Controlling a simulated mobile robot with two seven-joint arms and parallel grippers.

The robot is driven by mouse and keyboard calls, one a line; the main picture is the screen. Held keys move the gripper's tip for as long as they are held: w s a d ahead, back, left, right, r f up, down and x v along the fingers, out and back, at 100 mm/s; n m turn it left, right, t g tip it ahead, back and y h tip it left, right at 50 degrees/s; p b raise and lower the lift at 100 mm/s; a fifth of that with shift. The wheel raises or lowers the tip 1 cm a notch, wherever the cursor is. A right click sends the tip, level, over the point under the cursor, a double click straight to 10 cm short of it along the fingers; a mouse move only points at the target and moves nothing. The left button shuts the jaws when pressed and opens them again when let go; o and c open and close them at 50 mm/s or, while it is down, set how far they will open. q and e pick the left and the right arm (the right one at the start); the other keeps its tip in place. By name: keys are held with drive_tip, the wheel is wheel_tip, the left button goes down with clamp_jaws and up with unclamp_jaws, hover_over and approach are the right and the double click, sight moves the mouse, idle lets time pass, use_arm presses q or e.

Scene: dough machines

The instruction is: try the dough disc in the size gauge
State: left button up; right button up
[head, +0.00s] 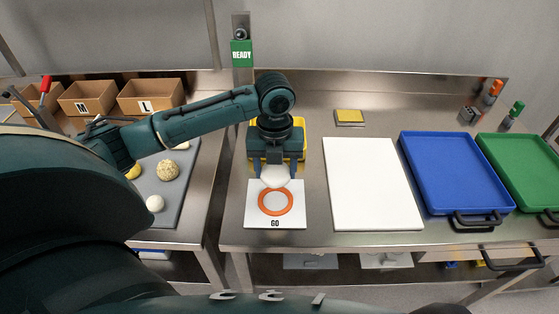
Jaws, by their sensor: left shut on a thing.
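My left gripper (276,172) points down over the back part of the size gauge and is shut on a white dough disc (276,177). The gauge is a white square plate (255,218) with an orange ring (276,214) and the word GO at its front edge. The disc overlaps the back of the ring in the picture. I cannot tell whether it touches the plate or hangs above it. Something yellow (302,140) shows partly behind the gripper. My right gripper is not in view.
A white board (370,185) lies right of the gauge, then a blue tray (455,172) and a green tray (525,170). A grey mat at left holds dough balls (168,170). Boxes marked M (82,107) and L (146,105) stand behind it. A green READY sign (241,56) is at the back.

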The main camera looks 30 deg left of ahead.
use_arm(q)
drive_tip(key=shift+s, duration=0.1)
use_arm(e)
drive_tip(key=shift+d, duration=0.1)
use_arm(q)
drive_tip(key=shift+f, duration=0.7)
drive_tip(key=shift+f+b, duration=0.65)
drive_tip(key=shift+f, duration=0.9)
drive_tip(key=shift+f+b, duration=0.3)
drive_tip(key=shift+f, duration=0.9)
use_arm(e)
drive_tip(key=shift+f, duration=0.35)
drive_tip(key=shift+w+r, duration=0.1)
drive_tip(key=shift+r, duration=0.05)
use_arm(q)
drive_tip(key=shift+p, duration=0.55)
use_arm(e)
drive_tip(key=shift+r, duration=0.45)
